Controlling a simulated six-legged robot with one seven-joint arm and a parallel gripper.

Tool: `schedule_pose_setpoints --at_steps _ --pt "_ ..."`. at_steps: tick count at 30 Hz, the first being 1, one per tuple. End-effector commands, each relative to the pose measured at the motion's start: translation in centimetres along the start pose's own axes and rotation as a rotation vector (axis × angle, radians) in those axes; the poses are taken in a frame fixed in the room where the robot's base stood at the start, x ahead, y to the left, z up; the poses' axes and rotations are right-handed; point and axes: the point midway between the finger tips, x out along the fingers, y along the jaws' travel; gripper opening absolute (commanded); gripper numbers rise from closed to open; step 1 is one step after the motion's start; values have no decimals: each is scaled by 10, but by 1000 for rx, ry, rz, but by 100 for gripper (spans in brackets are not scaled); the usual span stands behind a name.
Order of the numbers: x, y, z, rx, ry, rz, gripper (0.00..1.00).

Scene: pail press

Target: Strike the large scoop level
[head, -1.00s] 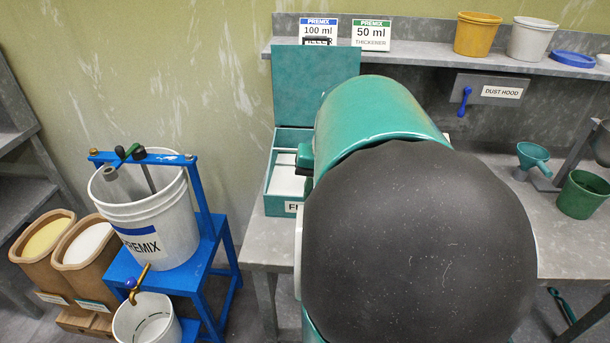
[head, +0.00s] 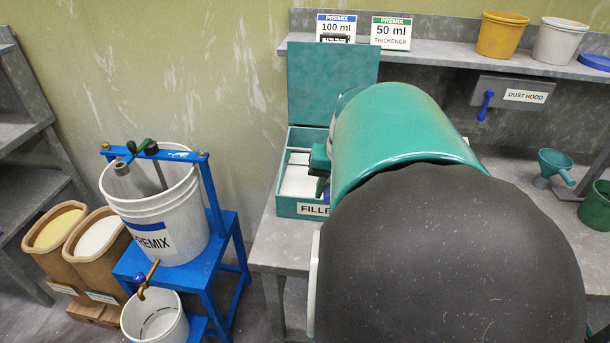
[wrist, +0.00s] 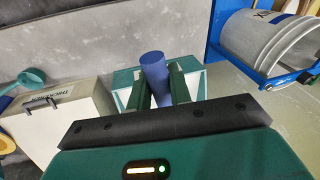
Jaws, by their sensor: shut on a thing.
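A blue cylinder (wrist: 154,70), which looks like a scoop handle, stands between the two green fingers of my gripper (wrist: 160,92) in the wrist view. My gripper is shut on it. The scoop's bowl and its contents are hidden, so I cannot tell whether the fill is level. The teal filler box (head: 301,209) stands open on the bench, with white inside. In the wrist view the box (wrist: 122,78) is behind the fingers. In the head view my arm covers most of the gripper; a dark green part shows at the box's right side.
The raised box lid (head: 333,85) stands behind. The white PREMIX pail (head: 160,222) is in a blue press stand (head: 205,270) at left. In the wrist view, the thickener box (wrist: 60,115) is at left. A teal funnel (head: 556,163) and green pail (head: 597,206) are at right.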

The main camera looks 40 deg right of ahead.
Motion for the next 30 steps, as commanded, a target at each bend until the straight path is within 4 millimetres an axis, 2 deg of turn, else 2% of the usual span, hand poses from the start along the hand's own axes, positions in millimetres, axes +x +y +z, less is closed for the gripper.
schedule_pose_setpoints --at_steps 30 --pt "50 12 -14 1 1 -1 0"
